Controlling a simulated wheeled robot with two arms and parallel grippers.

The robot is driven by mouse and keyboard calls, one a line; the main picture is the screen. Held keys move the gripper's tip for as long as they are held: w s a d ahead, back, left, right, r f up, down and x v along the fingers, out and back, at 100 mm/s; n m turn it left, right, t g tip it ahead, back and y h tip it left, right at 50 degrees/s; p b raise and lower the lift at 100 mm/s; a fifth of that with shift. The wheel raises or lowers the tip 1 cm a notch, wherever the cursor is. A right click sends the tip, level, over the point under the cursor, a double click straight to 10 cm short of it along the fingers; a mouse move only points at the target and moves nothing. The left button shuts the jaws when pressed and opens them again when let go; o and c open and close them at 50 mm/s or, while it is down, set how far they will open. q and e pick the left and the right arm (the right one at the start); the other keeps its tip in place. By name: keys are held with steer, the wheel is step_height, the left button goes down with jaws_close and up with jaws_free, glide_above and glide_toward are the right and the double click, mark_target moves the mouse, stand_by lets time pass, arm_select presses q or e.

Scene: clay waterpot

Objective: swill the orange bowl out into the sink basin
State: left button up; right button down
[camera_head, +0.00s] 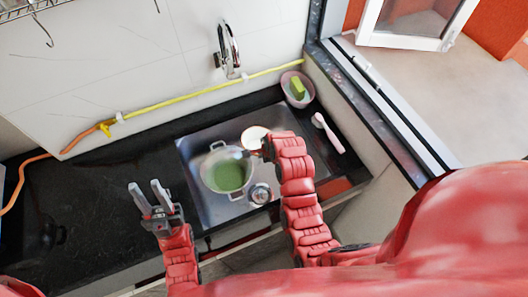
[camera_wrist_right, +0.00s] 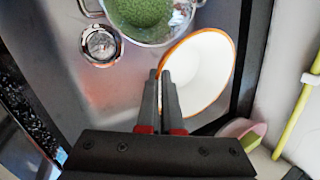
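The orange bowl (camera_head: 255,136) has a white inside, which looks empty, and an orange rim. In the right wrist view the bowl (camera_wrist_right: 205,70) has its mouth turned toward the camera. My right gripper (camera_wrist_right: 160,76) has its fingers close together at the bowl's rim, one over the inside and one outside, and appears to grip its wall. In the head view this gripper (camera_head: 266,146) is partly hidden by its own arm. The bowl is over the metal sink basin (camera_head: 195,155); its height above the bottom is unclear. My left gripper (camera_head: 147,188) is open and empty over the black counter.
A two-handled pot with green contents (camera_head: 228,175) stands in the basin, close beside the bowl. The drain (camera_head: 260,194) is in front. A faucet (camera_head: 228,50) is on the wall. A pink dish with a green sponge (camera_head: 297,89) and a pink brush (camera_head: 328,132) lie right.

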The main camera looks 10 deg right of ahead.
step_height(320, 180, up, 3)
steer(key=shift+r+h+p, duration=0.15)
steer(key=shift+h+p, duration=0.35)
steer(key=shift+p, duration=0.55)
steer(key=shift+a+r+h+p, duration=0.2)
steer(key=shift+r+h+p, duration=0.1)
steer(key=shift+r, duration=0.4)
steer(key=shift+d+r, duration=0.1)
steer(key=shift+r, duration=0.1)
steer(key=shift+d, duration=0.1)
steer(key=shift+f, duration=0.1)
